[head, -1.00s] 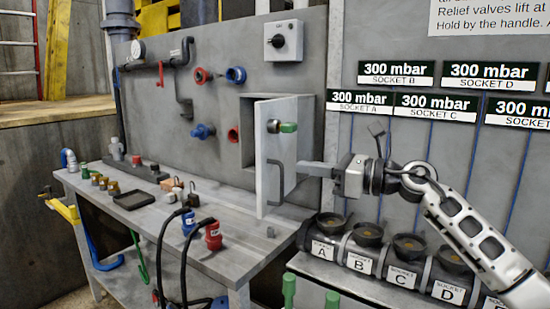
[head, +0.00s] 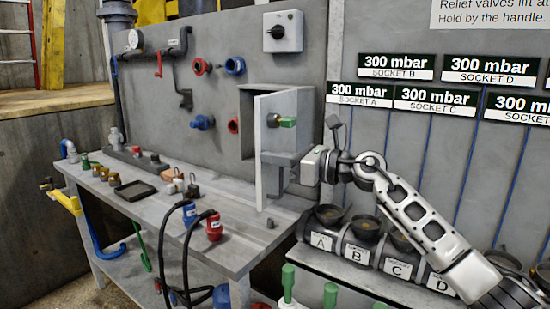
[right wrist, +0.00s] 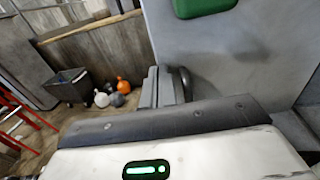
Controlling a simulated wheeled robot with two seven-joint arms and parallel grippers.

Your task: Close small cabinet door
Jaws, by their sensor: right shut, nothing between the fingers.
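The small cabinet door (head: 291,104) stands open, its edge toward the head camera and its outer face to the right. It carries a green knob (head: 287,122) and a dark bar handle (head: 283,182), partly hidden by my gripper. My right gripper (head: 270,158) is shut and empty, pointing left across the outer face at handle height. In the right wrist view the shut fingers (right wrist: 165,85) lie beside the dark handle (right wrist: 186,80) and the grey door face (right wrist: 215,55). Whether they touch the door is unclear. My left gripper is not in view.
The cabinet (head: 246,100) is set in the grey wall panel above the workbench (head: 190,233). Red and blue connectors (head: 213,227) with black hoses stand on the bench. Labelled sockets (head: 357,248) sit below my right arm. Valves line the panel to the left.

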